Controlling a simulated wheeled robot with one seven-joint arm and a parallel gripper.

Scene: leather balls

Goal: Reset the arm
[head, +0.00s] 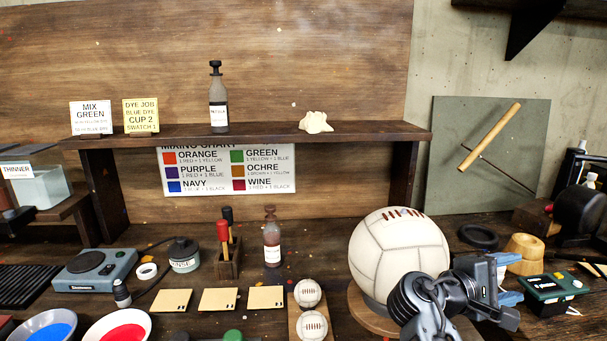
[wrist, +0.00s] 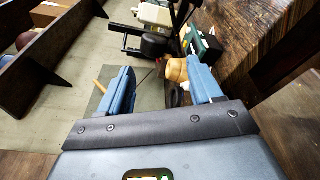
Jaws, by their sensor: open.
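My gripper (head: 508,284) is at the lower right of the head view, in front of and to the right of the large white leather ball (head: 398,252). In the wrist view, the two blue fingers of my gripper (wrist: 162,88) stand wide apart with nothing between them. My dark grey arm reaches in from the bottom edge and hides part of the ball and its round wooden stand (head: 358,298).
A wooden knob-like block (head: 525,250) and a green-topped box (head: 552,287) are close to my gripper. Two small balls (head: 308,293) sit left of the big ball. A shelf (head: 260,133) holds a bottle (head: 218,105) and cards. Dye bowls (head: 118,326) stand at the lower left.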

